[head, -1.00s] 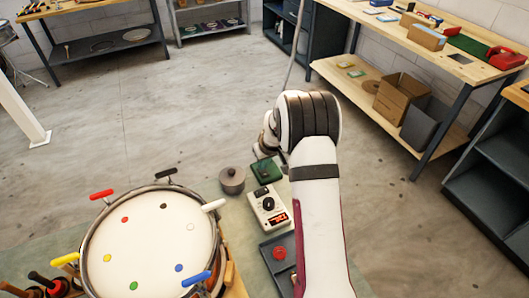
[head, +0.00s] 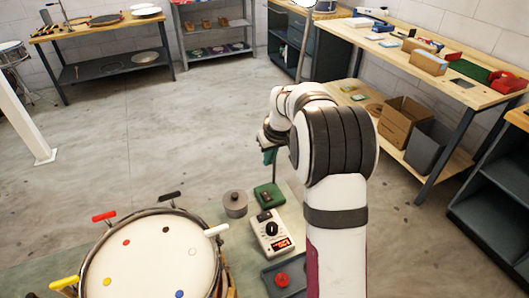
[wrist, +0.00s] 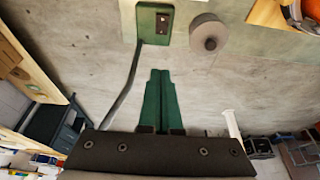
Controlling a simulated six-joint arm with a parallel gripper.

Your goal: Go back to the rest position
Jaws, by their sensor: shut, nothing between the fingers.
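My gripper (head: 268,157) is raised above the far end of the bench mat, beyond the green box. Its green fingers show in the wrist view (wrist: 160,73), pressed together with nothing between them. My arm is bent at a dark-banded joint, and part of the gripper is hidden behind my wrist in the head view.
A green box (head: 269,196), a grey lidded pot (head: 235,203) and a white meter with a lit display (head: 270,235) stand below my gripper. A drum (head: 150,262) with coloured marks is at lower left. A wooden workbench (head: 410,62) is at right. Open floor lies beyond.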

